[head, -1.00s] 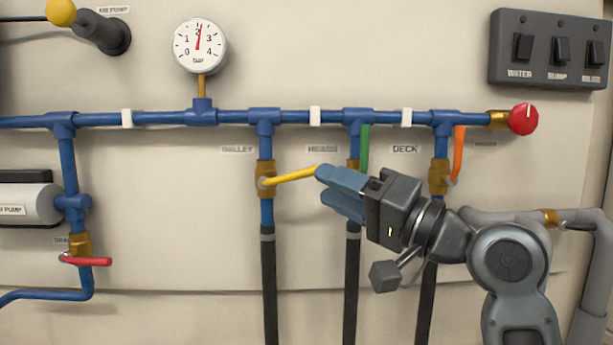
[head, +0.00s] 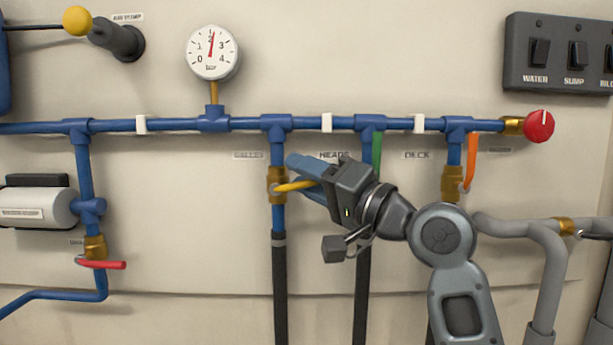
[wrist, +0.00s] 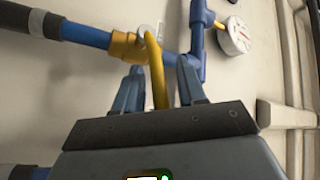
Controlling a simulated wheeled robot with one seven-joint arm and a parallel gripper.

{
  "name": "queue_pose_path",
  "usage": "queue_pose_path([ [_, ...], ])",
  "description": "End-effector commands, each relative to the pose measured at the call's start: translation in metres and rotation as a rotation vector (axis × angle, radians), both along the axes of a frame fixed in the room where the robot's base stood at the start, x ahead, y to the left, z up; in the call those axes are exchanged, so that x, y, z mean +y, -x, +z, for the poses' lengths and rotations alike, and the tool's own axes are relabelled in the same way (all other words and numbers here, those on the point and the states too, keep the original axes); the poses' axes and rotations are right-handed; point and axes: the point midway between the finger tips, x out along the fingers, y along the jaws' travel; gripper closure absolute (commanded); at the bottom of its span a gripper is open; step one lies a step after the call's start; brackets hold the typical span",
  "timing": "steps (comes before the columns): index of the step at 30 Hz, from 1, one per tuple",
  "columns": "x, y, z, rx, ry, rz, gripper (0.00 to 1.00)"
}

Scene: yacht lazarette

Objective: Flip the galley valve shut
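The galley valve is a brass body (head: 277,185) on the blue pipe under the label that reads roughly "GALLEY" (head: 248,155). Its yellow lever (head: 295,186) points right, crosswise to the vertical pipe, nearly level. My gripper (head: 303,176) comes from the right, with its blue fingers at the lever. In the wrist view the lever (wrist: 158,72) lies between the two spread fingers, with gaps on both sides, so my gripper (wrist: 157,85) is open around it. The valve body shows at upper left there (wrist: 126,45). The lever's outer end is hidden by my gripper.
To the right are the heads valve's green lever (head: 377,152), partly behind my gripper, and the deck valve's orange lever (head: 471,158). A pressure gauge (head: 212,52) stands above, a red knob (head: 539,126) at right, and a red drain lever (head: 102,264) at lower left.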

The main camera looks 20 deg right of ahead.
Motion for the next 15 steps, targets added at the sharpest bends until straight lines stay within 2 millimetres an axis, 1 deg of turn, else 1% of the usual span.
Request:
queue_pose_path([
  [1,0.0,0.0001,0.0,0.0,0.0,0.0,0.64],
  [2,0.0,0.0001,0.0,0.0,0.0,0.0,0.67],
  [12,-0.0001,0.0003,-0.0001,0.0,0.0,0.0,1.0],
  [15,-0.0001,0.0003,-0.0001,0.0,0.0,0.0,1.0],
])
